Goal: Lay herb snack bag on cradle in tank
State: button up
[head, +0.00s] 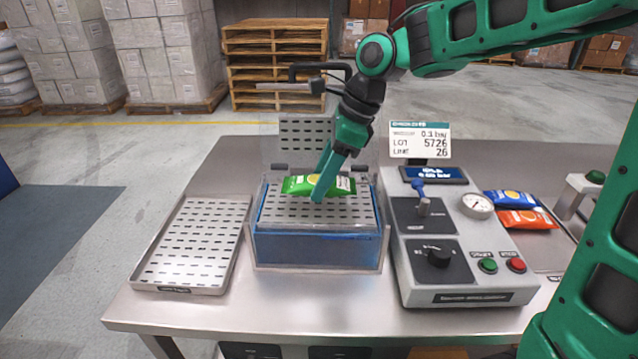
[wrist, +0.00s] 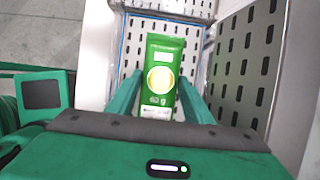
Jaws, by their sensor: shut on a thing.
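The herb snack bag (head: 303,185) is green with a yellow round mark; it also shows in the wrist view (wrist: 160,105). My gripper (head: 323,182) is shut on the bag, with one finger on each side of it in the wrist view. The bag is over the perforated cradle (head: 348,210) at the top of the clear tank (head: 315,248), which holds blue liquid. I cannot tell whether the bag touches the cradle. The perforated lid (head: 305,133) stands raised behind the tank.
A perforated metal tray (head: 195,240) lies left of the tank. A control box (head: 460,250) with a knob, gauge and buttons stands right. Blue (head: 510,200) and orange (head: 525,219) bags lie beyond it. Bare table (head: 240,160) shows behind the tray.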

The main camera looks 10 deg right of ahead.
jog(key=shift+f, duration=0.75)
jog(key=shift+f, duration=0.4)
jog(key=shift+f, duration=0.2)
jog(key=o, duration=1.1)
jog(key=shift+o, duration=0.2)
